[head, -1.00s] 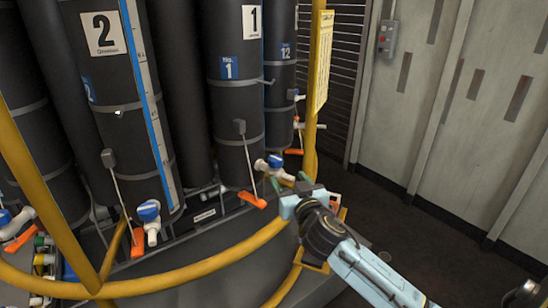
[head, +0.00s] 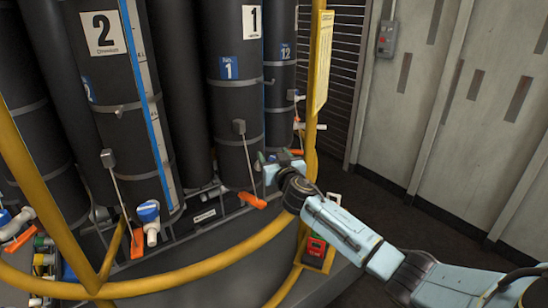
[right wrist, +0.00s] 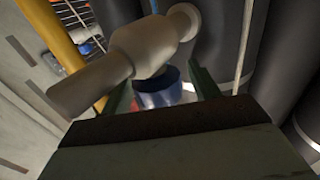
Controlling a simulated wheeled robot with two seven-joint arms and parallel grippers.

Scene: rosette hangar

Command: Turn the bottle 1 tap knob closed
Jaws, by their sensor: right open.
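Bottle 1 (head: 233,105) is a tall dark cylinder with a white "1" label and a blue "No. 1" tag, in the middle of the head view. Its tap is hidden behind my right gripper (head: 267,166) there. In the right wrist view a pale tap body (right wrist: 145,50) with a spout fills the upper middle. A blue knob (right wrist: 158,92) sits under it, between the two green fingers of my open right gripper (right wrist: 160,90). I cannot tell whether the fingers touch the knob. My left gripper is not in view.
A yellow rail (head: 190,268) curves in front of the bottles, with a yellow post (head: 311,90) right of bottle 1. Bottle 2 (head: 120,110) has its own blue-knobbed tap (head: 149,212). An orange lever (head: 252,200) sits below bottle 1. Open dark floor (head: 400,215) lies right.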

